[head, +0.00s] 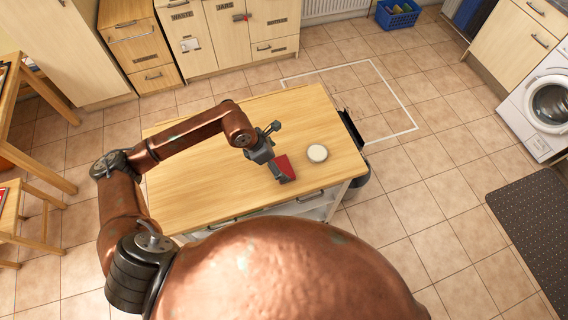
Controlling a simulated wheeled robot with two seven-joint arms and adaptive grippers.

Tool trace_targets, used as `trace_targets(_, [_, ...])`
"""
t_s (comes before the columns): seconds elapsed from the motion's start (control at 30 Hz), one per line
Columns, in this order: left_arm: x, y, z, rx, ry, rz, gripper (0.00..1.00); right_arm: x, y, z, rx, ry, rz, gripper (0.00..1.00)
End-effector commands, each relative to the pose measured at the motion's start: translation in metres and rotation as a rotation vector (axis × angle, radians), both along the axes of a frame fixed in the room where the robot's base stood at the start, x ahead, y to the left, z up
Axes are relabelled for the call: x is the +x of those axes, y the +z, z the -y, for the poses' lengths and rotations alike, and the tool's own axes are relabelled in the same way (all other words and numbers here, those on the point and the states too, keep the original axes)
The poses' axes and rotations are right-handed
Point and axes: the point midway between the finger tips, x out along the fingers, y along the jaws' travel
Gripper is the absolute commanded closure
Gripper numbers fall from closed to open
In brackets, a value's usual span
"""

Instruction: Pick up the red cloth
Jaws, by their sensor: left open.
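The red cloth (287,166) is a small dark red piece lying on the wooden top of the island table (205,190). My left gripper (279,152) is over the table at the cloth, its fingers pointing down and towards the lower right. It is open. One grey finger covers part of the cloth's left and lower side, so I cannot tell whether it touches the cloth. My right gripper is not in view.
A round white-topped object (317,153) stands just right of the cloth. A dark bin (359,178) is against the table's right side. A washing machine (543,105) is far right. The table's left part is clear.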

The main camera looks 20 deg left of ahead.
Motion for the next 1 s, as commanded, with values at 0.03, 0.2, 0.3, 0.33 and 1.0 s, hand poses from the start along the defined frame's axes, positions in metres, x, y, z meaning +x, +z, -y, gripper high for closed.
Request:
trace_targets(0.03, [0.002, -0.003, -0.01, 0.034, 0.005, 0.001, 0.0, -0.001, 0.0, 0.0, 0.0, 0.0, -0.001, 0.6])
trace_targets(0.2, [0.006, -0.019, -0.016, 0.057, 0.016, 0.0, 0.0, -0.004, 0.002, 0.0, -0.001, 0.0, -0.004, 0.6])
trace_targets(0.3, [0.008, -0.028, -0.014, 0.055, 0.019, -0.001, 0.0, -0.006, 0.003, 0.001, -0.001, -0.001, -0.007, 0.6])
trace_targets(0.33, [0.009, -0.031, -0.014, 0.054, 0.02, -0.001, 0.0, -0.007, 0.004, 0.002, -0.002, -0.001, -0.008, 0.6])
trace_targets(1.0, [0.023, -0.076, 0.001, 0.052, 0.014, 0.001, 0.03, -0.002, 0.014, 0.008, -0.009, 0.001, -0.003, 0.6])
